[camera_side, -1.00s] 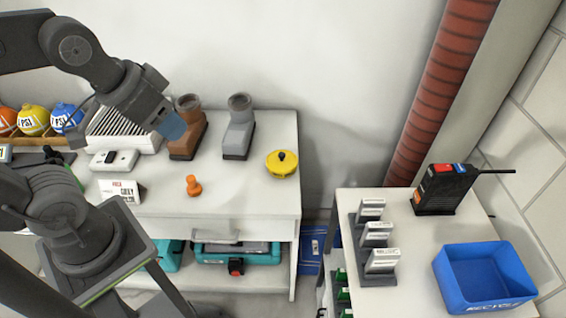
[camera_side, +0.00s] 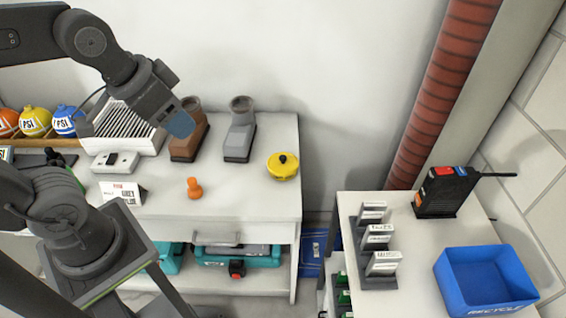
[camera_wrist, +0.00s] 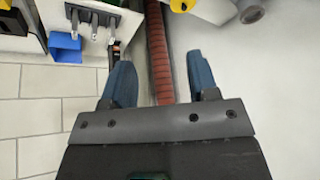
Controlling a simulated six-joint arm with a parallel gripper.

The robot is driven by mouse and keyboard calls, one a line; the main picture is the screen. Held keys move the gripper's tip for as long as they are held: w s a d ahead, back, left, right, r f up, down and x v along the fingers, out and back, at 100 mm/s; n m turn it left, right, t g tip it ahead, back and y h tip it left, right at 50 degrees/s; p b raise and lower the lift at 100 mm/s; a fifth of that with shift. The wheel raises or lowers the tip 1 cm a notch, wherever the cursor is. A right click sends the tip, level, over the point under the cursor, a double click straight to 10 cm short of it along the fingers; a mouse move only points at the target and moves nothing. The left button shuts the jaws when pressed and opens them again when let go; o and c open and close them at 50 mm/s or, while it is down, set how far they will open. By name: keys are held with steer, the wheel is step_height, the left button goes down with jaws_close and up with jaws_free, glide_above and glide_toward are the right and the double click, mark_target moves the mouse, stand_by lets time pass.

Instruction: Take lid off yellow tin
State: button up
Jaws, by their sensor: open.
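The yellow tin (camera_side: 283,172) stands upright near the right end of the white shelf top, with its yellow lid (camera_side: 284,159) and dark knob on it. In the wrist view part of a yellow thing, likely the tin (camera_wrist: 181,5), shows at the top edge. My gripper (camera_side: 181,124) is raised in front of the brown boot, to the left of the tin and apart from it. In the wrist view its two blue fingers (camera_wrist: 163,88) stand wide apart with nothing between them.
An orange knobbed piece (camera_side: 194,188) is in front. A blue bin (camera_side: 485,280) and a radio (camera_side: 443,190) stand on the right cabinet. Bare shelf surrounds the tin.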

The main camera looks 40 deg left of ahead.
steer(key=w+a+m+g, duration=0.1)
steer(key=w+m+g, duration=0.1)
steer(key=w+m, duration=0.75)
steer(key=m+g, duration=0.3)
steer(key=m, duration=0.8)
glide_above(283, 157)
steer(key=f, duration=2.5)
steer(key=shift+s+d+f, duration=0.1)
steer(key=shift+d+f, duration=0.15)
steer(key=shift+f, duration=0.05)
steer(key=shift+a+f, duration=0.15)
steer(key=shift+f, duration=1.45)
steer(key=shift+a+f, duration=0.15)
steer(key=shift+f, duration=1.45)
steer(key=shift+c, duration=0.4)
steer(key=c, duration=0.9)
